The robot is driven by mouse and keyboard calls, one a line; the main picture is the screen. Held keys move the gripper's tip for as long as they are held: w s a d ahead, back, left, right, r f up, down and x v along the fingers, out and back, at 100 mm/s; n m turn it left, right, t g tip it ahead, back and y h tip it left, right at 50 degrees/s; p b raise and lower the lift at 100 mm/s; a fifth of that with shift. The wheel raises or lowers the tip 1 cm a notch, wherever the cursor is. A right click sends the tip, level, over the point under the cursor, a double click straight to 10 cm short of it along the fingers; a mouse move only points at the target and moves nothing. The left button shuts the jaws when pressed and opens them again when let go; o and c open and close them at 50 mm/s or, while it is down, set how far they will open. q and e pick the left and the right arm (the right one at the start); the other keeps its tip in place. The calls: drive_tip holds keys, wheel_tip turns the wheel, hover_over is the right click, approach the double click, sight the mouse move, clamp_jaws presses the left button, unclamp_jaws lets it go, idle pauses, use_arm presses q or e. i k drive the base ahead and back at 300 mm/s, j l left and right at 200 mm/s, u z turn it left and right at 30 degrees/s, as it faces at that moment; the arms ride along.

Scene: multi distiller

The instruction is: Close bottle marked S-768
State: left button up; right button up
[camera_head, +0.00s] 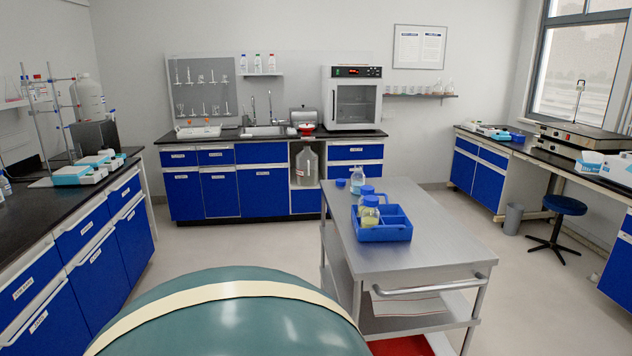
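A steel cart (440,240) stands right of centre with a blue divided tray (384,234) on it. A bottle with yellowish liquid and a blue cap (369,214) is in the tray's left part. Another blue-capped bottle (366,191) is just behind it, partly hidden. A clear bottle (357,179) stands at the far end of the cart; its top looks uncapped. A small blue cap (340,183) lies left of it on the cart top. No label is readable, so I cannot tell which bottle is S-768. Neither gripper is in view.
Blue-fronted benches line the left (25,220), the back (200,146) and the right (590,180). A blue stool (565,205) and a grey bin (513,218) stand at the right. The floor left of the cart is clear. The cart's near half is bare.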

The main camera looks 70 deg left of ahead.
sight(357, 179)
drive_tip(key=u, duration=2.05)
